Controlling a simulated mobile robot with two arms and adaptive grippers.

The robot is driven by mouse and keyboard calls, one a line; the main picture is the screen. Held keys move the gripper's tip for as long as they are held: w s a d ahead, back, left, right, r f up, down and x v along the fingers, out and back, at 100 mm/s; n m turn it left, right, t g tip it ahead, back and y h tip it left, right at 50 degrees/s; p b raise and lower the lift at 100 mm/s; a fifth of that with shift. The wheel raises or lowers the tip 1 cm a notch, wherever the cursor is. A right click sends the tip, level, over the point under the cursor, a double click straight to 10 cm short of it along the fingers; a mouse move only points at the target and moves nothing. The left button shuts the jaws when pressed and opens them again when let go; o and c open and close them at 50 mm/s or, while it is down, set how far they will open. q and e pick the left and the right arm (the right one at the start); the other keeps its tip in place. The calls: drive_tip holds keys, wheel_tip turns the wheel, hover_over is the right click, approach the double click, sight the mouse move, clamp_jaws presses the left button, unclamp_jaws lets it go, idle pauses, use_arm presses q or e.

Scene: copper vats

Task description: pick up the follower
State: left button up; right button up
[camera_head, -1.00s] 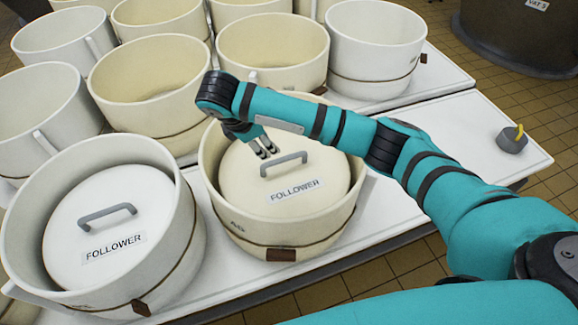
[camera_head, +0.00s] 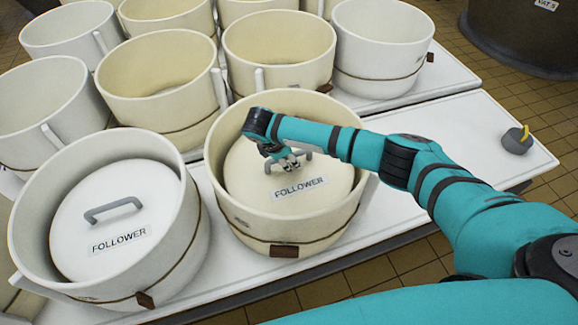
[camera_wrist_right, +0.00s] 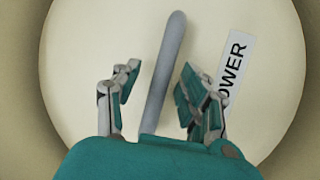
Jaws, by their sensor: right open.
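A round cream follower (camera_head: 250,175) lies inside the front right mould, with a grey bar handle (camera_head: 304,156) and a FOLLOWER label. My right gripper (camera_head: 288,163) is at this handle and partly hides it. In the right wrist view my right gripper (camera_wrist_right: 157,95) is open, its fingers on either side of the grey handle (camera_wrist_right: 163,75), with gaps showing on both sides. The follower's pale face (camera_wrist_right: 90,40) fills the background there. A second, white follower (camera_head: 140,210) with its own handle (camera_head: 113,210) lies in the front left mould. My left gripper is not in view.
The front right mould's wall (camera_head: 290,228) surrounds the follower. Several empty cream and white moulds stand behind on white tables. A small grey weight with a yellow handle (camera_head: 517,139) sits on the clear right end of the table (camera_head: 470,125).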

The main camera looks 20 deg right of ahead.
drive_tip(key=shift+f, duration=0.3)
idle(0.4)
drive_tip(key=shift+c, duration=0.5)
clamp_jaws()
drive_tip(key=shift+w, duration=0.15)
drive_tip(key=shift+r, duration=0.15)
